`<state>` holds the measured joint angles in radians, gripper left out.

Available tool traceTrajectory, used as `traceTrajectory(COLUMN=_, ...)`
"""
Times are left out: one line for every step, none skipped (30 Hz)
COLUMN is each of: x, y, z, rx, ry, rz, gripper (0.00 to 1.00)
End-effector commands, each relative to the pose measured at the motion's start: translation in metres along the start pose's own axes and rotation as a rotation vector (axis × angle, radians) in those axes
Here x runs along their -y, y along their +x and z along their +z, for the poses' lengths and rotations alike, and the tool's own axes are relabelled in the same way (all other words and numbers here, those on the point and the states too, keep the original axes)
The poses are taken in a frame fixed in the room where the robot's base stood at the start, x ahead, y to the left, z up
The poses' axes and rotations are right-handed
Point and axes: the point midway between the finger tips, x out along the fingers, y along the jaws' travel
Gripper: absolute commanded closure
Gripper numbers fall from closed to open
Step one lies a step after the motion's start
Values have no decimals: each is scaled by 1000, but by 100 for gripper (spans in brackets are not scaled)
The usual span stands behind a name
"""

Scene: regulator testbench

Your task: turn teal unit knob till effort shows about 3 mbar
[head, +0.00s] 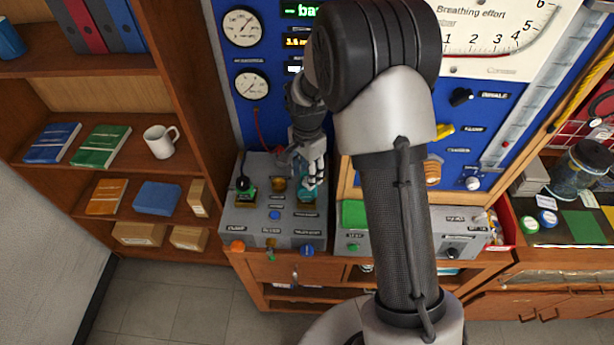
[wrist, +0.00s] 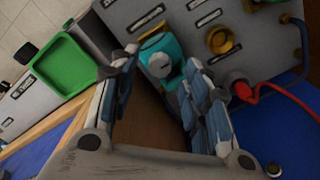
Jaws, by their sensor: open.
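The teal unit (head: 308,188) stands at the right end of the grey box's top, partly covered by my gripper (head: 309,168). In the wrist view, the teal unit (wrist: 172,47) has a pale round knob (wrist: 159,65) facing me. My open gripper (wrist: 156,68) has one finger on each side of the knob; I cannot tell if either touches it. The breathing effort gauge (head: 500,45) is at the upper right of the head view, with a scale in mbar. My arm covers its left part, and I cannot make out a pointer reading.
The grey box (head: 270,222) also carries a brass fitting (head: 279,184) and a green-based unit (head: 246,188). A red cable (wrist: 268,91) plugs in nearby. A green tray (wrist: 62,65) lies beside the box. The blue panel (head: 500,110) with knobs rises behind.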

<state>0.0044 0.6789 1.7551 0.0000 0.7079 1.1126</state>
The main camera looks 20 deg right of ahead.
Motion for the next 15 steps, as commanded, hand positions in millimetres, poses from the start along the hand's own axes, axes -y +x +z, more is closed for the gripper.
traceTrajectory(x=0, y=8, z=0, rx=1, ry=0, rz=3, gripper=57)
traceTrajectory(x=0, y=10, z=0, rx=1, ry=0, rz=2, gripper=57)
traceTrajectory(x=0, y=14, z=0, rx=0, ry=0, rz=1, gripper=57)
traceTrajectory(x=0, y=15, z=0, rx=0, ry=0, rz=0, gripper=57)
traceTrajectory(x=0, y=17, z=0, rx=0, ry=0, rz=0, gripper=57)
traceTrajectory(x=0, y=18, z=0, rx=0, ry=0, rz=0, gripper=57)
traceTrajectory(x=0, y=19, z=0, rx=0, ry=0, rz=0, gripper=57)
traceTrajectory(x=0, y=20, z=0, rx=0, ry=0, rz=0, gripper=57)
traceTrajectory(x=0, y=20, z=0, rx=0, ry=0, rz=0, gripper=57)
traceTrajectory(x=0, y=20, z=0, rx=0, ry=0, rz=0, gripper=57)
traceTrajectory(x=0, y=20, z=0, rx=0, ry=0, rz=0, gripper=57)
traceTrajectory(x=0, y=20, z=0, rx=0, ry=0, rz=0, gripper=57)
traceTrajectory(x=0, y=20, z=0, rx=0, ry=0, rz=0, gripper=57)
traceTrajectory(x=0, y=20, z=0, rx=0, ry=0, rz=0, gripper=57)
traceTrajectory(x=0, y=20, z=0, rx=0, ry=0, rz=0, gripper=57)
